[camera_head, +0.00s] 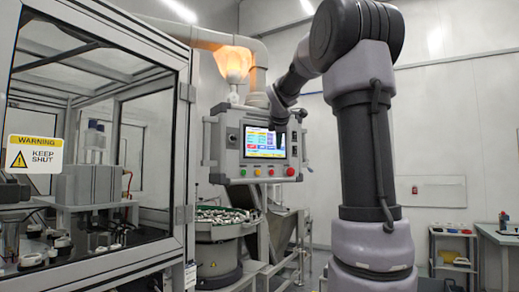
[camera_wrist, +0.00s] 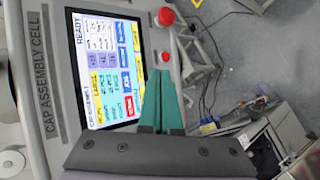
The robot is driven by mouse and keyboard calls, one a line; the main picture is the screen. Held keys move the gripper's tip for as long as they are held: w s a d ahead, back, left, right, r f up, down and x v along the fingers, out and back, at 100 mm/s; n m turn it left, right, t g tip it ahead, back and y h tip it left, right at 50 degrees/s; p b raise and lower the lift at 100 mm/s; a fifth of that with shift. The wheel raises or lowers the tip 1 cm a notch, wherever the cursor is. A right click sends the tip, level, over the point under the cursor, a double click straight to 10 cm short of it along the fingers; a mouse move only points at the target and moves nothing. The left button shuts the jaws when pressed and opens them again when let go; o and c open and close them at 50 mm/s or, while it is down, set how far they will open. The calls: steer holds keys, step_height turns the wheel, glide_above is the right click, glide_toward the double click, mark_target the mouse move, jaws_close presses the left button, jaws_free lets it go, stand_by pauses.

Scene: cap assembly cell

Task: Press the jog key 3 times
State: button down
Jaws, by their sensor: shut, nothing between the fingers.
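The operator panel (camera_head: 228,160) hangs in the middle of the head view, with a lit touchscreen (camera_head: 262,142). In the wrist view the screen (camera_wrist: 104,60) appears turned sideways, showing "READY" and several coloured keys. My gripper (camera_wrist: 160,76) shows as two teal fingers, shut and empty. In the head view my arm's end hides the panel's top right part.
A red mushroom button (camera_wrist: 166,17) sits at the panel's lower right corner. Several push buttons, including a green one (camera_head: 243,172), line the panel's bottom. A glazed enclosure (camera_head: 188,150) stands at left, a parts bowl (camera_head: 218,232) below the panel, and a bench (camera_head: 498,236) at far right.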

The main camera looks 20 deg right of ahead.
mark_target(262, 147)
steer(key=shift+w, duration=0.1)
steer(key=shift+w+a, duration=0.3)
steer(key=shift+w, duration=1.1)
steer(key=shift+w+a, duration=0.25)
steer(key=shift+w, duration=1.1)
steer(key=shift+w+a, duration=0.3)
steer(key=shift+w, duration=1.1)
steer(key=shift+w, duration=0.15)
steer(key=shift+w+a, duration=0.1)
steer(key=shift+w, duration=0.2)
